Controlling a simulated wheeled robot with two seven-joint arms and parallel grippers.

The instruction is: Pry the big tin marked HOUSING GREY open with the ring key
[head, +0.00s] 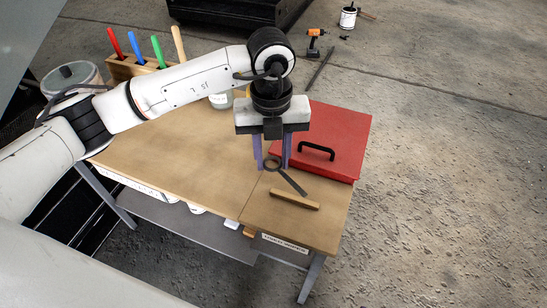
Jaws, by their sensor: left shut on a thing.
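My left gripper (272,164) is over the front right part of the table, pointing down. It is shut on the ring key (293,183), a dark grey flat bar with a ring at its upper end; the ring shows between the purple fingers and the shaft slants down to the right. No HOUSING GREY marking can be read. A large pale tin with a grey lid (70,75) stands at the left behind my arm, partly covered by it; I cannot tell whether it is the named tin. My right gripper is not in view.
A red panel with a black handle (345,130) lies on the table's right side. A wooden strip (294,199) lies in front of the key. A wooden rack (125,70) with several coloured handles and a small jar (221,101) stand behind my arm. The table's middle (195,150) is clear.

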